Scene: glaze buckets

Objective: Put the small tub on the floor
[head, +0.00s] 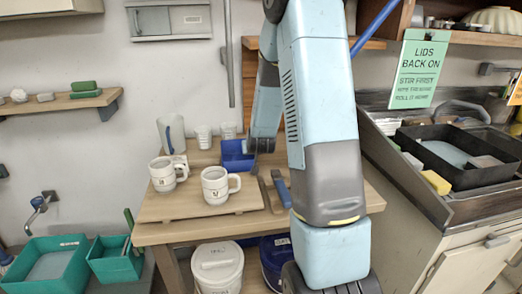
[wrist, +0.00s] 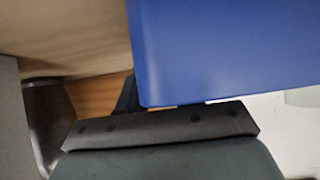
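A small blue tub (head: 236,160) sits on the wooden table, behind the white mugs. It also fills the upper right of the wrist view (wrist: 225,50), very close to the camera. My gripper (head: 258,146) reaches down at the tub's right side in the head view. In the wrist view a dark finger pad lies along the tub's lower edge. The other finger is not clearly seen, so I cannot tell whether the gripper is closed on the tub's wall. The floor is hardly visible.
Two white mugs (head: 215,187) stand on a board on the table (head: 160,238), with a jug (head: 171,135) and small cups behind. A lidded white bucket (head: 217,268) and a blue bucket (head: 273,258) stand below. Teal tubs (head: 116,262) are at lower left, a sink at right.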

